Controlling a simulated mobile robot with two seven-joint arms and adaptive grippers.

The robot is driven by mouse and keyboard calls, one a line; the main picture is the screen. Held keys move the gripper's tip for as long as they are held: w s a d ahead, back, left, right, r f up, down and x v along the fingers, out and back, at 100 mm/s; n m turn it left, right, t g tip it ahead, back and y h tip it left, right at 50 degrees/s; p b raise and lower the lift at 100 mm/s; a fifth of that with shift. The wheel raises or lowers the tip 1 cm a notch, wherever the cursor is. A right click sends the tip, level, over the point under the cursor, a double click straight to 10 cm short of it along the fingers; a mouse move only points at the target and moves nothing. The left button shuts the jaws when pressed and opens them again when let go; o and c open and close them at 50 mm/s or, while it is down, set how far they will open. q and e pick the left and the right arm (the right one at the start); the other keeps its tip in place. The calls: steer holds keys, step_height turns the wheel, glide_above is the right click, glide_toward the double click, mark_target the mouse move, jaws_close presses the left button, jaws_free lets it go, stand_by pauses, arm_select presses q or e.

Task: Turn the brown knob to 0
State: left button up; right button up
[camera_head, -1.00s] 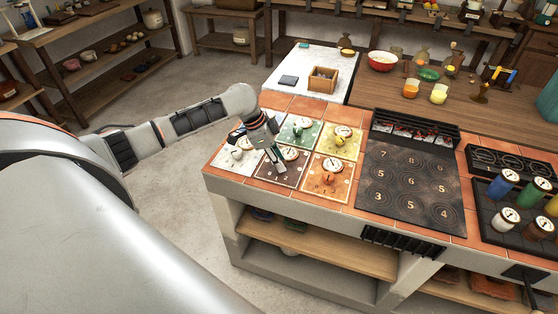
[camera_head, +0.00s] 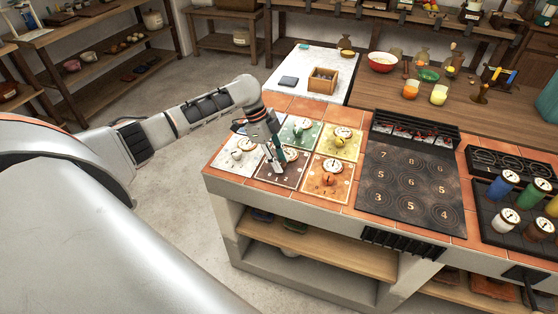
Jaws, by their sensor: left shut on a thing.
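The brown tile (camera_head: 268,176) lies on the counter's tiled top, in the front row between a white tile (camera_head: 230,165) and an orange tile (camera_head: 325,188). Its white round knob face (camera_head: 292,154) shows just right of my gripper, partly covered. My left gripper (camera_head: 275,162) points down over the brown tile and is shut on the brown knob. The fingers hide part of the knob, and its exact setting cannot be read. My right gripper is not in view.
Green (camera_head: 299,131) and yellow (camera_head: 339,141) tiles with knobs stand behind. A dark numbered hob plate (camera_head: 408,183) lies to the right. Coloured jars (camera_head: 502,185) stand in a black rack farther right. A wooden box (camera_head: 322,80) sits on the white table.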

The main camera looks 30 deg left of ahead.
arm_select(q)
steer(key=o, duration=1.1)
steer(key=v, duration=1.2)
steer(key=shift+s, duration=0.1)
